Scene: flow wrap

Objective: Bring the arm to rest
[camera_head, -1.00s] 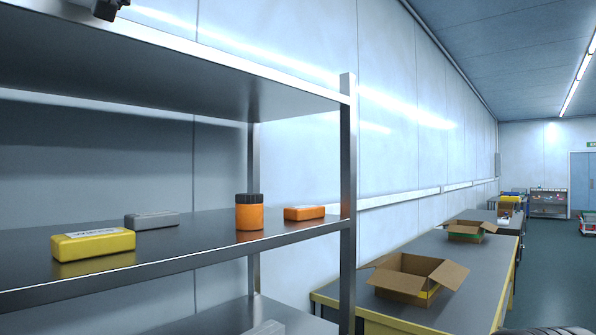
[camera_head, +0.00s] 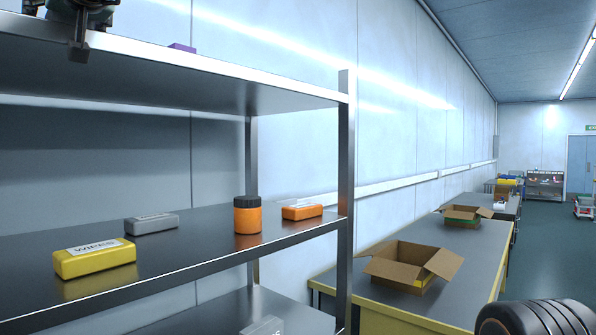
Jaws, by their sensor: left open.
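My left gripper (camera_head: 74,26) shows at the top left edge, dark and partly cut off by the frame. It is open, in front of the upper shelf's front edge, and I see nothing held in it. My right gripper is not in view. The upper shelf (camera_head: 200,68) is grey metal with a pale front edge. On the middle shelf (camera_head: 190,245) lie a yellow wipes box (camera_head: 95,260), a grey box (camera_head: 152,224), an orange jar with a black lid (camera_head: 247,216) and a small orange box (camera_head: 302,212).
A purple item (camera_head: 182,47) shows on the upper shelf. The shelf post (camera_head: 346,200) stands upright at the right. Behind it, a long bench (camera_head: 385,305) holds an open carton (camera_head: 411,270) and another carton (camera_head: 462,217).

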